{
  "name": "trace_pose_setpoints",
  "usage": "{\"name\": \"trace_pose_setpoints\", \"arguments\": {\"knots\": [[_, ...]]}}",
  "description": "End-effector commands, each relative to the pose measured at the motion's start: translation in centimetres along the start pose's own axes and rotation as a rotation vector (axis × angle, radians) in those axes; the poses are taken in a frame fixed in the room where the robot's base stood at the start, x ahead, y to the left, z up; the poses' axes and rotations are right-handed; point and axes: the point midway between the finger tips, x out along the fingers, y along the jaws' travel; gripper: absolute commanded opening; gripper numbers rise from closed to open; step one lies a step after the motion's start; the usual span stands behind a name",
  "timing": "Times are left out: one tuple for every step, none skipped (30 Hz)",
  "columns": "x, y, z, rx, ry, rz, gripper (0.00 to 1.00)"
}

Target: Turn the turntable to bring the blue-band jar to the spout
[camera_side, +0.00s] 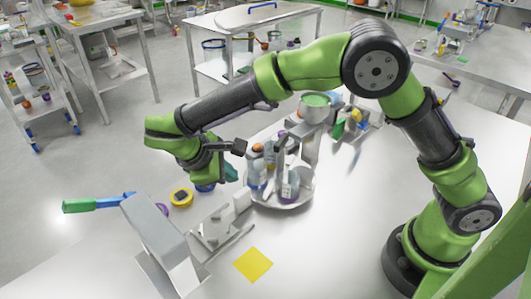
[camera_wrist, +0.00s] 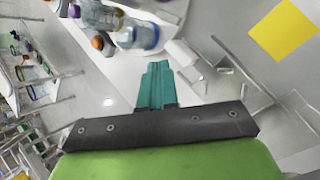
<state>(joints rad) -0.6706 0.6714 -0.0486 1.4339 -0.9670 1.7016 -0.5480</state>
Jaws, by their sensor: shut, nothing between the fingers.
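The turntable (camera_side: 283,204) is a round, shiny metal dish with a low rim, and several jars stand upright on it. The jar with the orange lid (camera_side: 256,176) has a bluish band low on its body and stands at the dish's left side. It also shows in the wrist view (camera_wrist: 138,35). My gripper (camera_side: 231,173) has teal fingers, shut and empty, just left of the dish. The fingers also show in the wrist view (camera_wrist: 158,72).
A yellow square (camera_side: 253,264) lies on the table in front. Small metal parts (camera_side: 212,232) lie between. The right front table is clear.

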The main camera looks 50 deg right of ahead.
Motion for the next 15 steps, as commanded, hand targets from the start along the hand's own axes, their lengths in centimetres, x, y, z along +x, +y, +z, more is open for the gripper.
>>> {"name": "trace_pose_setpoints", "arguments": {"knots": [[0.3,-0.9,-1.1,-0.166,-0.016,0.062,0.0],[0.4,-1.1,-1.5,-0.263,-0.026,0.096,0.0],[0.5,-1.3,-2.1,-0.385,-0.042,0.138,0.0],[0.6,-1.3,-2.5,-0.468,-0.055,0.165,0.0],[0.6,-1.2,-2.7,-0.543,-0.067,0.188,0.0],[0.6,-1.1,-3.1,-0.636,-0.085,0.216,0.0],[0.5,-0.7,-3.2,-0.694,-0.097,0.231,0.0],[0.5,-0.5,-3.3,-0.747,-0.108,0.243,0.0],[0.3,0.0,-3.3,-0.806,-0.12,0.257,0.0],[0.2,0.2,-3.4,-0.844,-0.127,0.264,0.0],[0.1,0.3,-3.4,-0.878,-0.133,0.269,0.0],[0.1,0.5,-3.4,-0.917,-0.141,0.273,0.0],[0.1,0.5,-3.4,-0.939,-0.146,0.274,0.0],[0.1,0.5,-3.4,-0.956,-0.149,0.273,0.0],[0.2,0.6,-3.4,-0.973,-0.151,0.271,0.0]]}}
